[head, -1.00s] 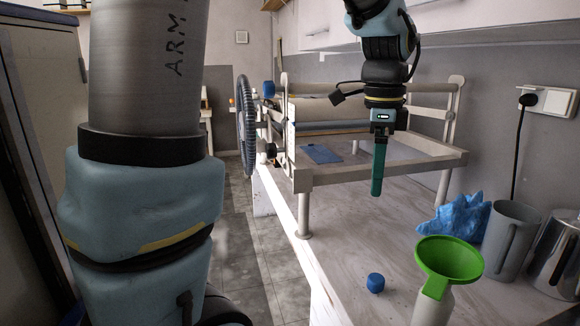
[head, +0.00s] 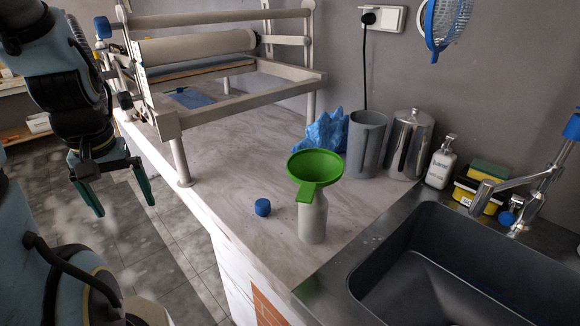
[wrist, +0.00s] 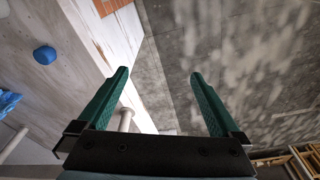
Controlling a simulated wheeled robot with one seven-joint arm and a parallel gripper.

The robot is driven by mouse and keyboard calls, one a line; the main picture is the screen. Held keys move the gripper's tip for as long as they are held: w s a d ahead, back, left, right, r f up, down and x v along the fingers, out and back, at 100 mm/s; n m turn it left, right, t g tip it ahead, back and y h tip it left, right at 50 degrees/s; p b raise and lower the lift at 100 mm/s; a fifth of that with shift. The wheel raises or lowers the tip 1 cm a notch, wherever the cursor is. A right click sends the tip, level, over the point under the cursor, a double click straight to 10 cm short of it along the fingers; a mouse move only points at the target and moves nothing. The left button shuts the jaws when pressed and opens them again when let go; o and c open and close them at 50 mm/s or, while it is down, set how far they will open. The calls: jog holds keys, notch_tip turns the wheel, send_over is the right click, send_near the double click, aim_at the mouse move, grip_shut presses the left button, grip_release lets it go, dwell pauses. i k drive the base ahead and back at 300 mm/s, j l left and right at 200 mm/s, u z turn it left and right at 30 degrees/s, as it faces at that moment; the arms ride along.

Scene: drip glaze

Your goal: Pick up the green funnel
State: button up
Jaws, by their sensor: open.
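The green funnel (head: 316,166) sits in the mouth of a white bottle (head: 313,218) on the counter, left of the sink in the head view. Its handle tab points toward the front. My gripper (head: 125,211) is open and empty at the left, out over the floor beside the counter edge. It is well to the left of the funnel. In the wrist view my gripper (wrist: 160,72) shows two green fingers spread apart with floor and counter edge between them. The funnel is not in the wrist view.
A blue cap (head: 263,207) lies left of the bottle. The sink (head: 430,265) is at right. A roller frame (head: 215,80) stands at the back left.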

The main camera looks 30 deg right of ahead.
aim_at(314, 169)
jog(key=i+j, duration=0.15)
jog(key=j, duration=0.25)
jog(key=i+j+z, duration=0.1)
jog(key=j, duration=0.3)
jog(key=i+j, duration=0.2)
jog(key=j, duration=0.2)
jog(key=i+j, duration=0.15)
jog(key=j, duration=0.25)
jog(key=i+j+z, duration=0.1)
jog(key=j, duration=0.3)
jog(key=z, duration=0.45)
jog(key=i+z, duration=0.15)
jog(key=z, duration=0.75)
jog(key=i+j+z, duration=0.1)
jog(key=z, duration=0.35)
jog(key=i+j+z, duration=0.15)
jog(key=i+l, duration=0.05)
jog(key=i, duration=0.05)
